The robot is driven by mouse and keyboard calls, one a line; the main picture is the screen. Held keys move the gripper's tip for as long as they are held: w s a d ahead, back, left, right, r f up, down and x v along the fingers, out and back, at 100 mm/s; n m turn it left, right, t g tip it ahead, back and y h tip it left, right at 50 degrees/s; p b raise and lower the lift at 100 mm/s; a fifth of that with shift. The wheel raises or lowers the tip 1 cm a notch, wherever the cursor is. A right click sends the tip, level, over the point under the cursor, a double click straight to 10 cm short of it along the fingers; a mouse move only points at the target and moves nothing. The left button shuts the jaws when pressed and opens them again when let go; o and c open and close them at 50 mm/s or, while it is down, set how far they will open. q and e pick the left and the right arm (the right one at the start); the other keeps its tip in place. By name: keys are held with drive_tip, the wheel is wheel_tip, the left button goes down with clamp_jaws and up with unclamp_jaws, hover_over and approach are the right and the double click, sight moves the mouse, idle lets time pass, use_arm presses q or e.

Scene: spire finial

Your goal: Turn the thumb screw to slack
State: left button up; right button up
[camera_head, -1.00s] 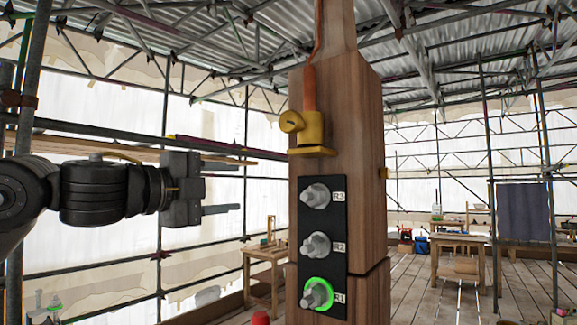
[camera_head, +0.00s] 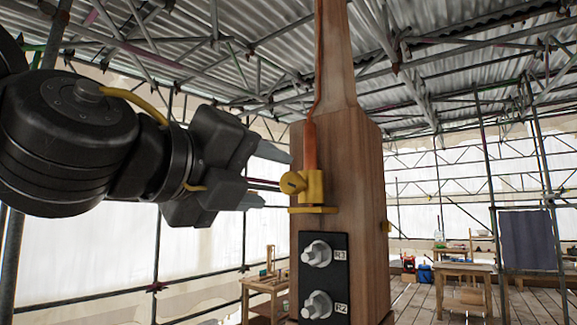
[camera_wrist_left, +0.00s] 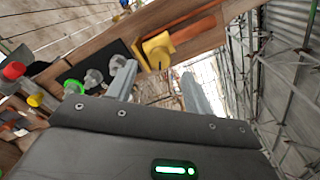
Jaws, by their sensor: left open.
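The yellow thumb screw (camera_head: 292,183) sticks out to the left of a yellow clamp (camera_head: 314,190) on the wooden post (camera_head: 345,160). A copper-coloured strip (camera_head: 310,148) runs up from the clamp. My left gripper (camera_head: 264,176) is open and empty, with its fingertips just left of the thumb screw in the head view. In the left wrist view the thumb screw (camera_wrist_left: 158,56) shows ahead, between and beyond the two fingers (camera_wrist_left: 158,82). Whether a finger touches it, I cannot tell. My right gripper is not in view.
A black panel (camera_head: 324,262) below the clamp carries grey knobs marked R3 and R2. A knob with a green ring (camera_wrist_left: 74,87) shows in the left wrist view. Wooden tables (camera_head: 462,270) stand far back, and scaffold poles surround the place.

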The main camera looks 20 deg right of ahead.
sight(288, 183)
use_arm(q)
drive_tip(key=p+x, duration=0.2)
drive_tip(key=x, duration=0.2)
drive_tip(key=shift+w+d+r, duration=0.15)
drive_tip(key=shift+w+d, duration=0.1)
drive_tip(key=shift+d, duration=0.05)
drive_tip(key=shift+w+d+p, duration=0.4)
drive_tip(key=shift+d+p, duration=0.1)
drive_tip(key=shift+p, duration=0.05)
drive_tip(key=shift+c, duration=0.2)
drive_tip(key=c, duration=0.9)
drive_tip(key=shift+f, duration=0.2)
drive_tip(key=shift+c, duration=0.2)
